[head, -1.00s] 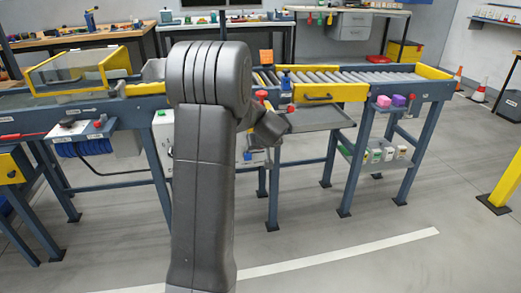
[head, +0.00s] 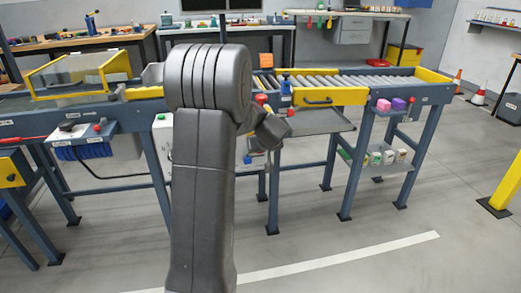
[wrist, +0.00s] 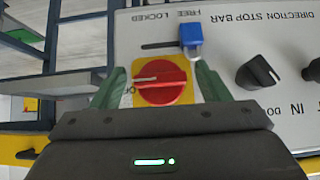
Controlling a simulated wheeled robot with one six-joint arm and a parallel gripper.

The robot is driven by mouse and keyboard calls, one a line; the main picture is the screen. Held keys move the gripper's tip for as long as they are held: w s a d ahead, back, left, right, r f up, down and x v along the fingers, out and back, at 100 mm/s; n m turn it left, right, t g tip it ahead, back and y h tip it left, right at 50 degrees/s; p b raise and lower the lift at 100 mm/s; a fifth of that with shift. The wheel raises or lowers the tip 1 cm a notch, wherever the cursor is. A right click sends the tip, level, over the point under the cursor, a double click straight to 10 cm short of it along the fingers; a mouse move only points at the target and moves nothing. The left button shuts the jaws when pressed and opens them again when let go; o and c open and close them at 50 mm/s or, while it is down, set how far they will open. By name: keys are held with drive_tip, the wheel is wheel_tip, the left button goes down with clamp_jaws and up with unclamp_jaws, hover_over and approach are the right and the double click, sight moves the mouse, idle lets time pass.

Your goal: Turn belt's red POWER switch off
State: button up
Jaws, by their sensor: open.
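The red POWER switch (wrist: 160,82) is a round rotary knob on a yellow plate (wrist: 186,62) in the wrist view. A pale line runs across its face, roughly level in the picture. My gripper (wrist: 161,74) is open, with one green finger on each side of the knob. Whether the fingers touch it I cannot tell. The lower edge of the knob comes close to my gripper's dark body. In the head view my arm hides the panel and most of the gripper.
On the grey panel (wrist: 225,90), a blue slider (wrist: 190,38) marked FREE and LOCKED sits just above the knob. The roller conveyor (head: 350,80) runs right in the head view. Open floor lies in front.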

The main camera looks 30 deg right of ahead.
drive_tip(key=p+v, duration=0.2)
drive_tip(key=v, duration=1.1)
drive_tip(key=b+x, duration=0.2)
drive_tip(key=x, duration=1.1)
drive_tip(key=shift+w+f, duration=0.25)
drive_tip(key=shift+f, duration=0.05)
drive_tip(key=shift+r, duration=0.1)
